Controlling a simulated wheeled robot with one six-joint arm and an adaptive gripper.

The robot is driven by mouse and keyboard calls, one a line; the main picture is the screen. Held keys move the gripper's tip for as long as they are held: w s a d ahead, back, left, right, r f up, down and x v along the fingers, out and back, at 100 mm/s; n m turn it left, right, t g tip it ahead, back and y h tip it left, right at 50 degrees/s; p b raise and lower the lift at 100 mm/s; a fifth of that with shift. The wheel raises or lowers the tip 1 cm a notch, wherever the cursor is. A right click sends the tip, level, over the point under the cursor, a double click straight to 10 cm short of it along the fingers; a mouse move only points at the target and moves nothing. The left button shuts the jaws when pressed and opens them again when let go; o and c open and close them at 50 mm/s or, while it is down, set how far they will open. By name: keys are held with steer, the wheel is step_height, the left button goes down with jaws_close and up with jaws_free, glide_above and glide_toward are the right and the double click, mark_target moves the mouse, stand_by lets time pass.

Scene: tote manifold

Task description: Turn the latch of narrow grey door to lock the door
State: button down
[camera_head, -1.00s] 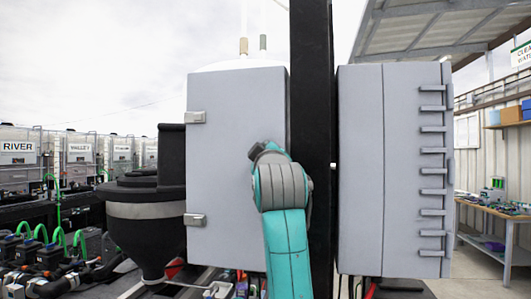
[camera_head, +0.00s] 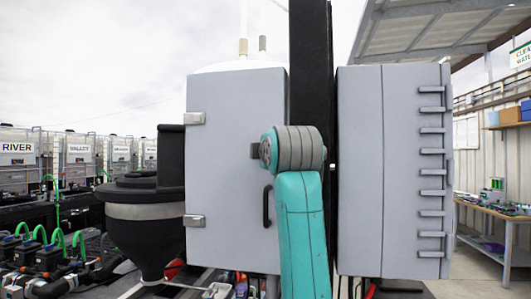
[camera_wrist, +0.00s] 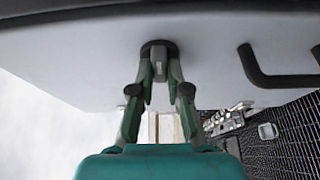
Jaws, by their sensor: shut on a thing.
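The narrow grey door (camera_head: 225,130) is closed flush on its cabinet, with hinges on its left edge. A dark bent handle (camera_head: 267,206) is on its lower right; it also shows in the wrist view (camera_wrist: 272,78). The latch (camera_wrist: 158,50) sits on a dark round base on the door face in the wrist view. My gripper (camera_wrist: 160,74) has its fingertips closed on the latch from both sides. In the head view my teal and grey arm covers the door's right side, so the latch and fingertips are mostly hidden.
A black post (camera_head: 312,60) stands right of the door. A second grey cabinet (camera_head: 390,170) with several hinge-like tabs is beyond it. A black funnel-shaped vessel (camera_head: 145,225) stands close on the left. A workbench (camera_head: 495,212) is at the far right.

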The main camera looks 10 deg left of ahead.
stand_by(0.5)
steer(key=c, duration=1.1)
jaws_free()
steer(key=shift+c, duration=0.2)
steer(key=shift+s, duration=0.1)
steer(key=v, duration=1.1)
steer(key=shift+s+d, duration=0.2)
steer(key=shift+s, duration=0.15)
